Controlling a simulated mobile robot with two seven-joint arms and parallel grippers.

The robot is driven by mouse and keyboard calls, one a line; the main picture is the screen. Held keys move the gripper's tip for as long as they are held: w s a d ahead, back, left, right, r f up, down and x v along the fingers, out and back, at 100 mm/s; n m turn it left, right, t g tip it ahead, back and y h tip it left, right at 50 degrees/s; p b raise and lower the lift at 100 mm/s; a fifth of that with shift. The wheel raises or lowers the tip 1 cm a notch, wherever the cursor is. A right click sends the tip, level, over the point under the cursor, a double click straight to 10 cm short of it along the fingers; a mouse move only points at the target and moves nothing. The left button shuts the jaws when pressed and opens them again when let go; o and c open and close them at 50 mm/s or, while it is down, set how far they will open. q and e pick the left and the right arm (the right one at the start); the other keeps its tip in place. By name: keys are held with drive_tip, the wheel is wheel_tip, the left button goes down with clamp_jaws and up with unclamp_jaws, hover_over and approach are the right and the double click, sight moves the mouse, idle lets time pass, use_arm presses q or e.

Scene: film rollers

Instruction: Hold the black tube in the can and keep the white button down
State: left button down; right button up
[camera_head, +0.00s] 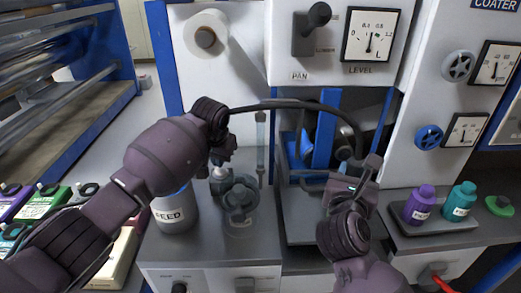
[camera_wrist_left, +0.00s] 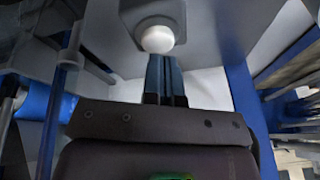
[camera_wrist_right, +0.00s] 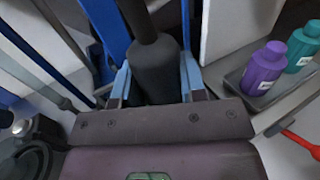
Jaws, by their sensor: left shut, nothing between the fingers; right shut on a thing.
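The white button (camera_wrist_left: 158,38) sits on a grey block in the left wrist view. It shows small in the head view (camera_head: 220,173), just below my left gripper (camera_head: 222,158). That gripper is shut and empty, its fingertips (camera_wrist_left: 165,62) at the button's edge; I cannot tell whether the button is pressed. The black tube (camera_head: 290,104) arches from beside my left wrist to my right gripper (camera_head: 352,170). The right gripper is shut on the tube's thick black end (camera_wrist_right: 155,72). Whether that end is inside a can is hidden. A can marked FEED (camera_head: 176,213) stands left.
A level gauge (camera_head: 370,36) and a black lever (camera_head: 315,20) are on the panel above. A purple bottle (camera_head: 420,203) and a teal bottle (camera_head: 459,200) stand in a tray at right. Blue machine parts (camera_head: 325,128) surround the right gripper's far side.

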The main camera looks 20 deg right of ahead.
use_arm(q)
drive_tip(key=shift+f, duration=0.95)
idle(1.7)
idle(2.4)
drive_tip(key=shift+r, duration=3.55)
drive_tip(key=v, duration=1.2)
use_arm(e)
drive_tip(key=o, duration=1)
